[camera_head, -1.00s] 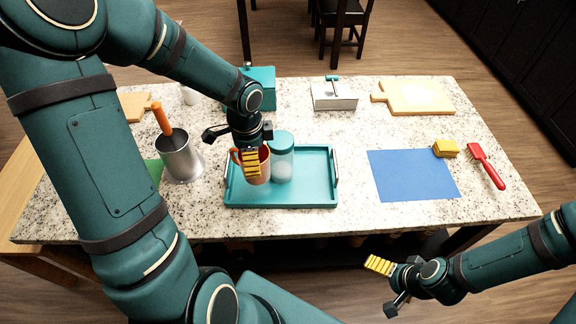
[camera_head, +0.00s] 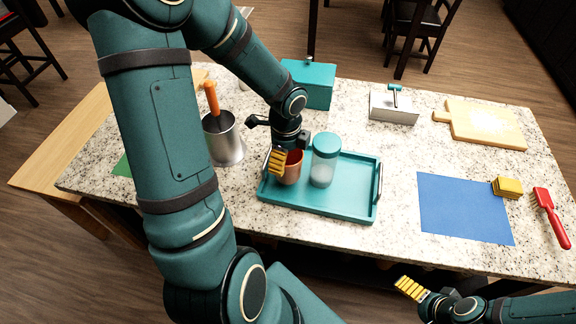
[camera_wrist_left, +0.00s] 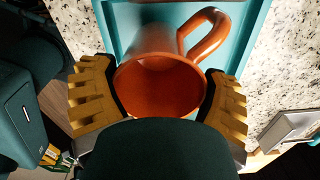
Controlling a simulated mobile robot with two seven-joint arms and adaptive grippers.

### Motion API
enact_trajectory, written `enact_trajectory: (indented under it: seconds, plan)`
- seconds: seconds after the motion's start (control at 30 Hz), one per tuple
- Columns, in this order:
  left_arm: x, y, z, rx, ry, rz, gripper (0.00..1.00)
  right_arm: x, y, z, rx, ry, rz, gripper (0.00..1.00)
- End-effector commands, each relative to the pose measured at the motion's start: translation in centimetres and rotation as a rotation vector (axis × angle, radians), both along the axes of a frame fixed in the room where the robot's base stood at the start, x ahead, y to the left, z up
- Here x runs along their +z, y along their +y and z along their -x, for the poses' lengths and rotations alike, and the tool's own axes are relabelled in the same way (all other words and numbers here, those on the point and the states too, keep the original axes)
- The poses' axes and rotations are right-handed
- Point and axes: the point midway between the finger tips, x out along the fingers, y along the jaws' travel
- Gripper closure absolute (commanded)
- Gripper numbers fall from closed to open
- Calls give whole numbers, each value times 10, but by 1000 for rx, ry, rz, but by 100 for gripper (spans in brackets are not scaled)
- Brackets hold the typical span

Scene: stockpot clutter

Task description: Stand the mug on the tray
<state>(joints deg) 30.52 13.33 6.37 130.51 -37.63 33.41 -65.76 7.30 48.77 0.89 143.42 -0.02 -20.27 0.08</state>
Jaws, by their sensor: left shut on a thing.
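The copper-orange mug (camera_head: 292,170) is upright at the left part of the teal tray (camera_head: 330,206), left of a clear jar with a teal lid (camera_head: 324,160). I cannot tell whether its base touches the tray floor. My left gripper (camera_head: 281,160) is shut on the mug, and its fingers hide part of it. In the left wrist view the yellow fingers lie on both sides of the mug (camera_wrist_left: 160,85), with its mouth towards the camera and its handle at the upper right. My right gripper (camera_head: 411,289) is low in front of the counter, only partly in view.
A metal pot with an orange-handled utensil (camera_head: 224,142) stands left of the tray. A teal box (camera_head: 310,82) and a grey box (camera_head: 393,106) stand behind. A blue mat (camera_head: 463,208), yellow sponge (camera_head: 507,187) and red brush (camera_head: 551,218) lie right. The counter between tray and mat is clear.

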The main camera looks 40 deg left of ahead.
Motion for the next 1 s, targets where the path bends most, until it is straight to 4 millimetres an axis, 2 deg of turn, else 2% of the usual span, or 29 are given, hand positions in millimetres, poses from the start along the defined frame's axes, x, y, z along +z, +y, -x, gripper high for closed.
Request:
enact_trajectory:
  seconds: [0.23, 0.6, 0.63, 0.67, 0.7, 1.0]
  plan:
    - [-33, -1, 0, 0, 2, 2, 64, -15, 0, -3, -2, -7, 1, 0]
    - [-35, 0, 0, 0, 0, 1, 64, -16, 0, -3, -2, -8, 1, 0]
    - [-36, 0, 0, 0, 0, 1, 15, -16, 0, -3, -2, -8, 1, 0]
    - [-35, 0, 0, 0, 0, 1, 4, -16, 0, -3, -2, -8, 1, 0]
    - [-35, 0, 0, 0, 0, 1, 0, -16, 0, -3, -2, -8, 1, 0]
    - [-33, 0, 0, 0, 0, 1, 0, -14, 0, -3, -2, -8, 1, 0]
